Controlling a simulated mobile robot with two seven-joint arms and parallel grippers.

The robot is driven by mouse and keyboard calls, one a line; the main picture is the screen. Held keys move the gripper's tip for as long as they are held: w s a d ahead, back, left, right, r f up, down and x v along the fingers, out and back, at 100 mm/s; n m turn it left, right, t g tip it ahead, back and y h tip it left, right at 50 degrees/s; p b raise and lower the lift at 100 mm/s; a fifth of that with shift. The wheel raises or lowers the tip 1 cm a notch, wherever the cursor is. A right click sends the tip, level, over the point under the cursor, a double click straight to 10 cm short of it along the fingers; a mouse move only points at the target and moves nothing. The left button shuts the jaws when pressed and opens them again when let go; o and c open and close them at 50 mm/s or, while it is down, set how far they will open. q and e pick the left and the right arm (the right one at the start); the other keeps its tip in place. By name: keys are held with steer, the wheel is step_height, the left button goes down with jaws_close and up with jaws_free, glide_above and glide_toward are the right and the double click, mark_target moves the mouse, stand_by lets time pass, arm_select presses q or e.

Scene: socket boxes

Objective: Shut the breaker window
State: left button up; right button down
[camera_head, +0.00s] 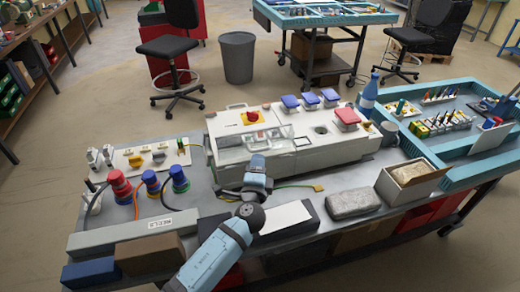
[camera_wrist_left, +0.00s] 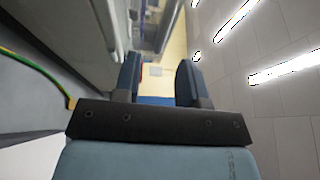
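The breaker window is a clear flap (camera_head: 270,136) on the top front of the white socket box (camera_head: 225,130), below a red knob on a yellow plate (camera_head: 251,117). The flap appears raised and tilted out from the box; its exact angle is hard to tell. My left gripper (camera_head: 258,161) is at the front of the box, just below the flap, and partly covers the box face. In the left wrist view its two dark fingers (camera_wrist_left: 156,80) are apart with nothing between them. The pale box side lies left of them. I cannot tell whether the gripper touches the flap. My right gripper is not in view.
Red and blue plugs (camera_head: 152,183) stand on the table at left. Blue-lidded sockets (camera_head: 310,100) and a red-lidded one (camera_head: 347,117) are on the box's right part. A grey block (camera_head: 352,203) and an open carton (camera_head: 405,182) lie at right front.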

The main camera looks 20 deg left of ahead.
mark_target(257, 147)
arm_select(q)
steer(key=x, duration=0.5)
steer(key=shift+w+r+p, duration=0.1)
steer(key=shift+w+p, duration=0.1)
steer(key=shift+p, duration=0.1)
jaws_close()
